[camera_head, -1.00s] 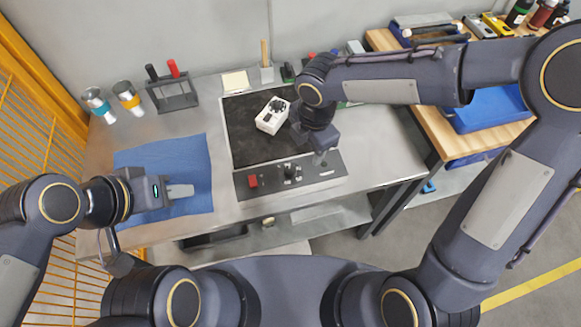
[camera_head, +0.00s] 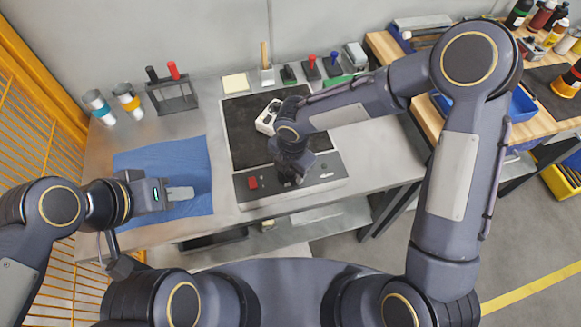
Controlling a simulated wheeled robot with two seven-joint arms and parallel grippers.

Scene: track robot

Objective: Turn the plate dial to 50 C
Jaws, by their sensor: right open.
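The plate (camera_head: 237,127) is a dark square surface on the steel bench, with a grey control panel (camera_head: 325,178) along its front edge. A red switch (camera_head: 253,183) sits at the panel's left. The dial at the panel's middle is mostly hidden by my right gripper (camera_head: 291,180), which points down over it. Its fingers are open around or just above the dial; I cannot tell whether they touch it. The dial's setting cannot be read. My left gripper (camera_head: 181,193) is over the blue cloth (camera_head: 190,150), its fingers looking close together.
A white device (camera_head: 267,118) lies on the plate, partly behind my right arm. A rack (camera_head: 173,95) with red and black handles and two cups (camera_head: 127,98) stand at the back left. Several small tools line the back edge. A wooden table (camera_head: 432,122) stands at the right.

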